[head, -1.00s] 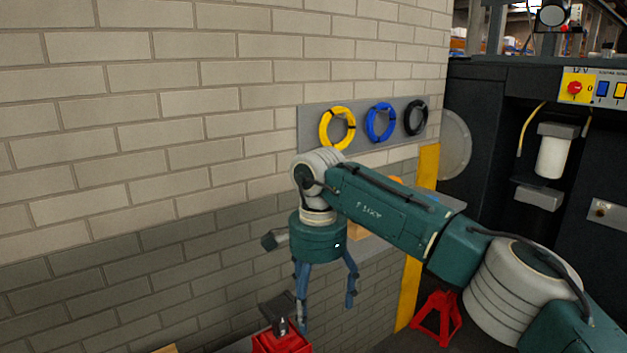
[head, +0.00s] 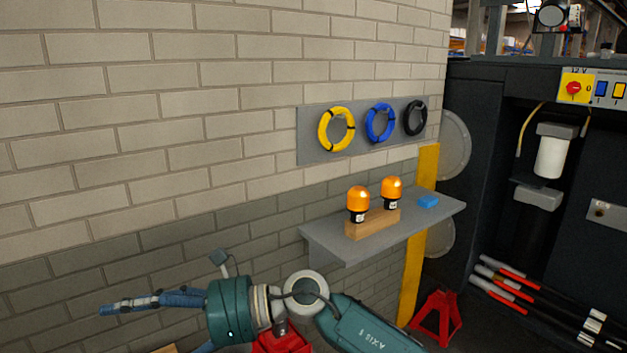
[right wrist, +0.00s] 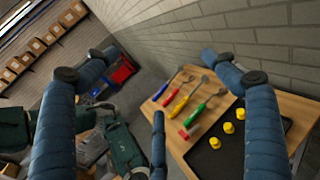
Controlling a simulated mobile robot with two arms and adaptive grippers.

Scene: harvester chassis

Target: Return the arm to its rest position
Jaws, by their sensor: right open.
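My right arm enters the head view from the lower right. Its right gripper (head: 150,305) points left, low in front of the brick wall, with blue fingers spread. In the right wrist view the right gripper (right wrist: 160,60) shows three blue fingers apart with nothing between them. My left gripper is in neither view.
A grey shelf (head: 325,240) holds two orange beacons on a wooden block (head: 373,224) and a blue item (head: 428,201). A red jack stand (head: 437,318) is on the floor. The right wrist view shows a wooden table (right wrist: 215,92) with tools and a black tray (right wrist: 205,165).

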